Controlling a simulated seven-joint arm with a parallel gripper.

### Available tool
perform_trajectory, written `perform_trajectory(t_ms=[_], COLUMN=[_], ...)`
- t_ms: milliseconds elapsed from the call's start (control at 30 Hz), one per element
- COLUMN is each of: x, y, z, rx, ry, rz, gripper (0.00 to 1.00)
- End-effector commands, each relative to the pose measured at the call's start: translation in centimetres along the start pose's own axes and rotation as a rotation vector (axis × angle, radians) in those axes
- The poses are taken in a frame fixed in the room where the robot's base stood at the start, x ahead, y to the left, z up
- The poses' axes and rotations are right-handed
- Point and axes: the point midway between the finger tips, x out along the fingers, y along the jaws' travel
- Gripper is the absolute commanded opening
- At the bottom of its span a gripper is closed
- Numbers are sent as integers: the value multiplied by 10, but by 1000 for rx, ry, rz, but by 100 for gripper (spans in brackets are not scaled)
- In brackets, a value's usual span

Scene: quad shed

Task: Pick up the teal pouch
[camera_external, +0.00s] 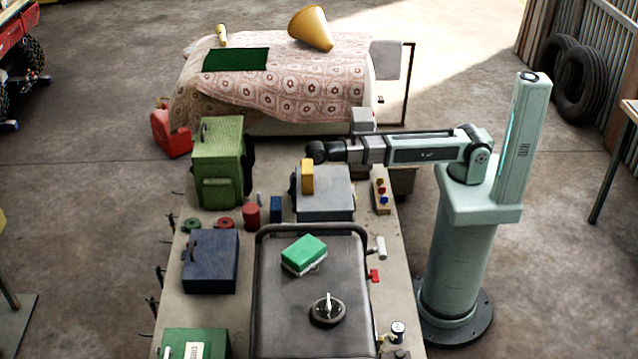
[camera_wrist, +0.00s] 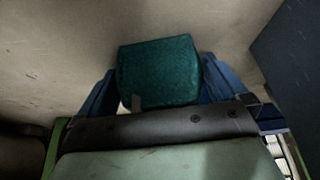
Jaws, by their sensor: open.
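The teal pouch (camera_wrist: 160,72) shows in the wrist view as a textured, rounded block with a small pale tag at its lower edge. It lies in front of a pale surface. My gripper (camera_wrist: 158,64) is open, with one blue finger on each side of the pouch. The fingers look close to its sides; I cannot tell whether they touch it. I cannot make out the fingers or the pouch clearly there.
The table carries a green bag (camera_external: 221,165), a dark blue case (camera_external: 210,262), a grey box (camera_external: 325,192) with the yellow block (camera_external: 307,176), and a dark tray (camera_external: 275,325) holding a green-and-white box (camera_external: 304,254). A dark blue surface is close at right in the wrist view.

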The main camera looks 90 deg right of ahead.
Motion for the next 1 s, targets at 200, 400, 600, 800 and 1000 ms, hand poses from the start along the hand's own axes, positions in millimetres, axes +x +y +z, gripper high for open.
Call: perform_trajectory(t_ms=[200,400,600,800,1000], x=[0,0,0,-7,-30], y=[0,0,0,0,0], z=[0,0,0,-3,-13], rx=[0,0,0,0,0], ry=[0,-1,0,0,1], rz=[0,0,0,0,0], gripper=[84,65,63,63,63])
